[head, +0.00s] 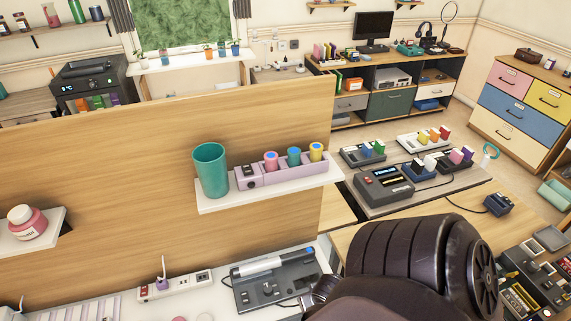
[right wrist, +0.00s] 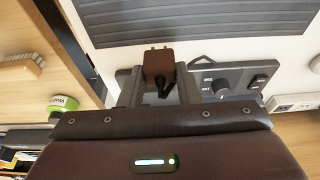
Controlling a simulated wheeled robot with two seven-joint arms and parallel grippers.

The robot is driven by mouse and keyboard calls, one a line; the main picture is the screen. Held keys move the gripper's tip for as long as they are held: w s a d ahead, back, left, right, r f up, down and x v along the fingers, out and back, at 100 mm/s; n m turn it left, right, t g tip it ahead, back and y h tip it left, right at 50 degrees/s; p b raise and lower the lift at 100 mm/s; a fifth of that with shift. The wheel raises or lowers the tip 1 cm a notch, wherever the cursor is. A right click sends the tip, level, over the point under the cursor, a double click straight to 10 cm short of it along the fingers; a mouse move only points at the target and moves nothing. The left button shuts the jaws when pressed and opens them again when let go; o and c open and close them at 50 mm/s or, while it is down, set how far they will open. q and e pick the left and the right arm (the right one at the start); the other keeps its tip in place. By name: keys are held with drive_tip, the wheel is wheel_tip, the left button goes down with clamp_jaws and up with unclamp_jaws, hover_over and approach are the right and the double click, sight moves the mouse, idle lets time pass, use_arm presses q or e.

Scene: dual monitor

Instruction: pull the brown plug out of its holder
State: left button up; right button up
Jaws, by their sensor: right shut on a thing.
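The brown plug (right wrist: 158,63) is between the fingers of my right gripper (right wrist: 159,78) in the right wrist view. The fingers are shut on it, one on each side. Two short prongs show at the plug's far end, against a pale surface, and a dark cord or stub shows at its near end. No holder is seen around the prongs; I cannot tell which part is its holder. In the head view my dark right arm fills the lower right and hides the plug. My left gripper is in neither view.
A grey device with knobs (right wrist: 232,82) lies close beside the right fingers. A white power strip (head: 176,286) and a grey unit (head: 275,283) are on the white desk. A wall shelf (head: 272,194) holds a teal cup (head: 211,170) above. A dark ribbed panel (right wrist: 210,18) lies beyond the plug.

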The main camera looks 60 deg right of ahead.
drive_tip(key=s+d+r, duration=0.2)
drive_tip(key=s+r, duration=0.2)
drive_tip(key=s, duration=0.2)
drive_tip(key=shift+s+r, duration=0.2)
drive_tip(key=shift+r, duration=0.1)
idle(0.8)
